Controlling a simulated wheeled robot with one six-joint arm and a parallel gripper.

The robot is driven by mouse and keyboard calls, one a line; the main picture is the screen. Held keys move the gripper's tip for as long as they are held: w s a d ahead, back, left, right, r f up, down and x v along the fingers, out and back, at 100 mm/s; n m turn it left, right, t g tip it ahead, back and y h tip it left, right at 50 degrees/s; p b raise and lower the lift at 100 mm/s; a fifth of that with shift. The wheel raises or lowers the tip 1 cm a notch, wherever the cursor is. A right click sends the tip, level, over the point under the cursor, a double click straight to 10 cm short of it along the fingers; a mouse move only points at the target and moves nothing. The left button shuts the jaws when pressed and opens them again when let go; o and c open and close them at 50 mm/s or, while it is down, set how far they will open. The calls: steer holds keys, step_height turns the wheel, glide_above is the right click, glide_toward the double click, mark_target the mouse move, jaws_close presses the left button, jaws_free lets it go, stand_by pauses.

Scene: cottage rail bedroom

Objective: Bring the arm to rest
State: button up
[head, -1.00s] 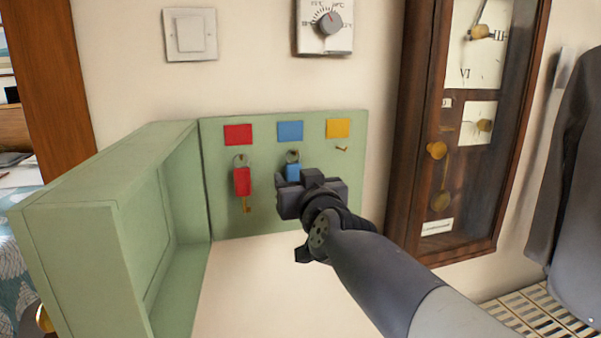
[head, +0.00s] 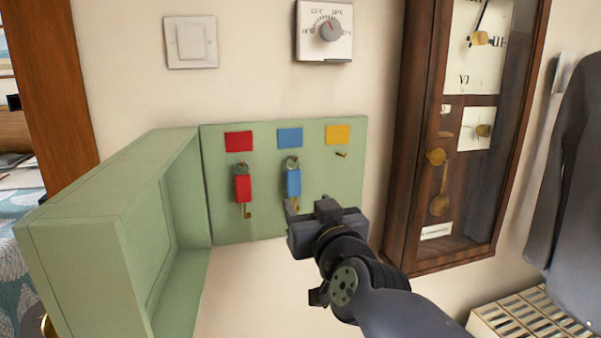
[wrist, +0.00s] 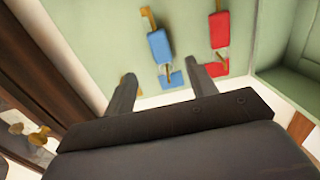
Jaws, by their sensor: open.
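My gripper (head: 310,213) is open and empty, in front of the lower right part of the green key board (head: 265,220). Its two fingers stand apart in the wrist view (wrist: 163,85). A key with a blue tag (head: 293,182) hangs from the hook below the blue label, just above my gripper. A key with a red tag (head: 242,188) hangs below the red label. The blue tag (wrist: 160,44) and red tag (wrist: 219,30) also show in the wrist view, beyond the fingers. The yellow label's hook (head: 342,155) is bare.
The green cabinet door (head: 75,235) stands open at the left. A wooden wall clock (head: 405,150) is to the right of the board, with a grey coat (head: 575,190) beyond it. A thermostat (head: 325,30) and light switch (head: 190,42) are above. A slatted cream unit (head: 530,318) is low right.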

mark_target(294, 179)
steer(key=b+x, duration=0.2)
steer(key=x, duration=0.6)
steer(key=shift+w+f, duration=0.15)
steer(key=shift+f, duration=0.05)
steer(key=shift+r+p, duration=0.4)
steer(key=shift+r, duration=0.35)
steer(key=r+p+v, duration=0.1)
steer(key=p+v, duration=0.3)
steer(key=v, duration=0.6)
steer(key=w+f+g+h, duration=0.1)
steer(key=w+f, duration=0.3)
steer(key=f, duration=0.4)
steer(key=w+d+f+g+p, duration=0.1)
steer(key=w+f+g, duration=0.2)
steer(key=f, duration=0.6)
steer(key=shift+w+g+h+p, duration=0.3)
steer(key=shift+w+h, duration=0.1)
steer(key=shift+w, duration=0.4)
steer(key=shift+f+m, duration=0.1)
steer(key=shift+m, duration=0.2)
